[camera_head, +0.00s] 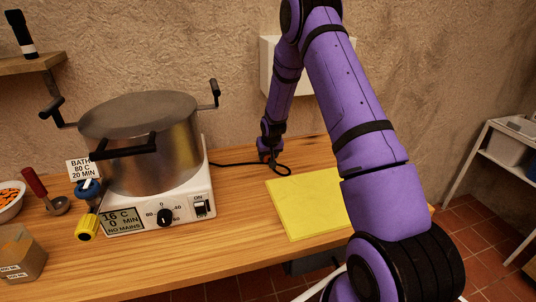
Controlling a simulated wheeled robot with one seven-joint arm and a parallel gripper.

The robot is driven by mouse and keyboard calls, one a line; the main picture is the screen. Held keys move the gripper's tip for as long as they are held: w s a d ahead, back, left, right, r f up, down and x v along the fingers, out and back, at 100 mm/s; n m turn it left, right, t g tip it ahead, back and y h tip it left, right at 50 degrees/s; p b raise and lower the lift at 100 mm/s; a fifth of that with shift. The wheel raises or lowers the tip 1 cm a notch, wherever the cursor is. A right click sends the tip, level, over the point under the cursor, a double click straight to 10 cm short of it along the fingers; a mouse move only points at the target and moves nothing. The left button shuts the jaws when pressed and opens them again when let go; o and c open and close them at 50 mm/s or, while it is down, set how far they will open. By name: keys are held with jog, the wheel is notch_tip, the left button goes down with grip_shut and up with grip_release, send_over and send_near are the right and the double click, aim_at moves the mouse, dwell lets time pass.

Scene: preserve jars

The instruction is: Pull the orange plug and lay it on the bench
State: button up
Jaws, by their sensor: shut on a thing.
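My gripper (267,154) is at the far side of the wooden bench (235,235), small in the head view, low near the wall. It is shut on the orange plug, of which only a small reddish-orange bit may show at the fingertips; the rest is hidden. A black cable (235,164) runs from behind the white hotplate (165,212) to the gripper and makes a loop (281,170) on the bench beside it. I cannot tell whether the plug touches the bench.
A large steel pot (150,130) stands on the hotplate, whose display reads 16 C and NO MAINS. A yellow mat (310,203) lies right of the cable. A white wall box (270,65) is behind my arm. Bare bench lies in front.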

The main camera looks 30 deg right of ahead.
jog(key=shift+f, duration=0.25)
jog(key=o, duration=1.1)
jog(key=v, duration=1)
jog(key=shift+s+a+r, duration=0.1)
jog(key=shift+s+r, duration=0.1)
jog(key=shift+r, duration=0.15)
